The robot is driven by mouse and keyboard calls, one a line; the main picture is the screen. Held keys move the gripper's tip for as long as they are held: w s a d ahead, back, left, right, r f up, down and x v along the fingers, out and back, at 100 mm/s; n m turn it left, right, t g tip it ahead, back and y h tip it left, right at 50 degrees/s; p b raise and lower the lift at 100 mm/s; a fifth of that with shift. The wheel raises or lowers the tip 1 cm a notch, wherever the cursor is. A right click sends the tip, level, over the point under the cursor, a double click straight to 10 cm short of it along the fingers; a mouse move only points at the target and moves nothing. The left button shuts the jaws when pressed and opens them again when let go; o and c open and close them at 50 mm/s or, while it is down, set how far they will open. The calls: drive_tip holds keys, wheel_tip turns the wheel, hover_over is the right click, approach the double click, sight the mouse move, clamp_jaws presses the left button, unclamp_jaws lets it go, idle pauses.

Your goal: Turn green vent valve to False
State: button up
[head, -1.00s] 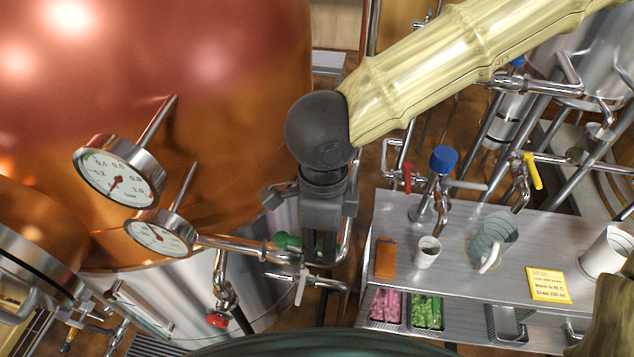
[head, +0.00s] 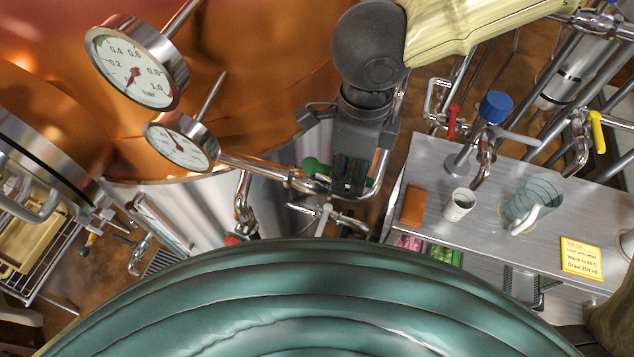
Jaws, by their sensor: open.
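The green vent valve handle (head: 316,168) shows on the steel pipe beside the copper vessel, just left of my gripper's fingers. My gripper (head: 352,185) points downward at the end of my arm, open, with its fingers over the pipe at the green handle. The fingers hide part of the valve. A bit of green also shows at the right side of the fingers. I cannot tell whether the fingers touch the handle.
Two round gauges (head: 137,68) stick out from the copper vessel (head: 270,70) at the left. A white-handled valve (head: 323,215) sits just below my gripper. A steel table (head: 430,170) at the right holds a cup (head: 459,204), a glass mug (head: 530,200) and a yellow note (head: 581,257).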

drive_tip(key=shift+w+f+b, duration=0.15)
drive_tip(key=shift+f+b, duration=0.35)
drive_tip(key=shift+f+b, duration=0.15)
drive_tip(key=shift+b, duration=0.15)
drive_tip(key=shift+s+f+b, duration=0.3)
drive_tip(key=shift+f+b, duration=0.45)
drive_tip(key=shift+b, duration=0.4)
